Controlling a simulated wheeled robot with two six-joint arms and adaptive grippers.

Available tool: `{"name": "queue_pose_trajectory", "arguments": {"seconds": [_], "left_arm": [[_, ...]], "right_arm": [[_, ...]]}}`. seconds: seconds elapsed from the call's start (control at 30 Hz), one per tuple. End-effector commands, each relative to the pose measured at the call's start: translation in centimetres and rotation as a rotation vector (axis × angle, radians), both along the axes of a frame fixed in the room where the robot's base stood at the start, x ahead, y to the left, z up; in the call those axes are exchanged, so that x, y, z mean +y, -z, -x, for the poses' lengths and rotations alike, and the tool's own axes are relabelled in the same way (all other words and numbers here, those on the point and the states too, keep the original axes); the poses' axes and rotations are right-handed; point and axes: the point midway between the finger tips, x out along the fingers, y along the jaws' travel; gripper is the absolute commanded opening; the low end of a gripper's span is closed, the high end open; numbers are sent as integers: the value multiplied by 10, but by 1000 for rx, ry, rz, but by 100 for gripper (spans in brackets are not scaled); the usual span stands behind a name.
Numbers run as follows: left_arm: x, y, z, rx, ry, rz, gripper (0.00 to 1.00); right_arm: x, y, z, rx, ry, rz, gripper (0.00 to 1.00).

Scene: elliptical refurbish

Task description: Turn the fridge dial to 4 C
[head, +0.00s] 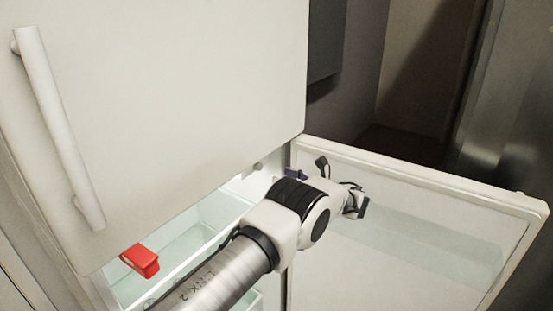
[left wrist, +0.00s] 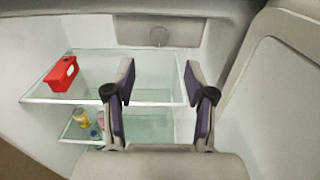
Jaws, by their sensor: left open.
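The fridge dial (left wrist: 158,36) shows in the left wrist view as a faint round knob on a pale panel at the top of the compartment. Its markings are too small to read. My left gripper (head: 330,186) is at the opening of the lower compartment, beside the open door. In the left wrist view the left gripper (left wrist: 158,76) has its two dark pads spread apart with nothing between them. The dial lies beyond and above the fingertips in that view, apart from them. My right gripper is not in view.
The open lower door (head: 420,215) stands close on the right. The upper door (head: 160,90) is closed, with a long handle (head: 60,125). A red box (left wrist: 63,74) sits on the glass shelf (left wrist: 110,88) at the left. Small coloured items (left wrist: 82,118) lie below it.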

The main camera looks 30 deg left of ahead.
Motion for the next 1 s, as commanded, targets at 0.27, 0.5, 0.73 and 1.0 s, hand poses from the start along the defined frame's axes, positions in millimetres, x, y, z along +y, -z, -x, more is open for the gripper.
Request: {"name": "queue_pose_trajectory", "arguments": {"seconds": [0.27,0.5,0.73,1.0], "left_arm": [[15,-3,-1,1,-1,1,55],[61,-4,-4,1,-2,2,55],[78,0,-6,0,0,1,55],[78,0,-6,1,0,1,16]], "right_arm": [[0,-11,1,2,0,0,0],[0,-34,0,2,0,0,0],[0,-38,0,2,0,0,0],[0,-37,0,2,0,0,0]]}}
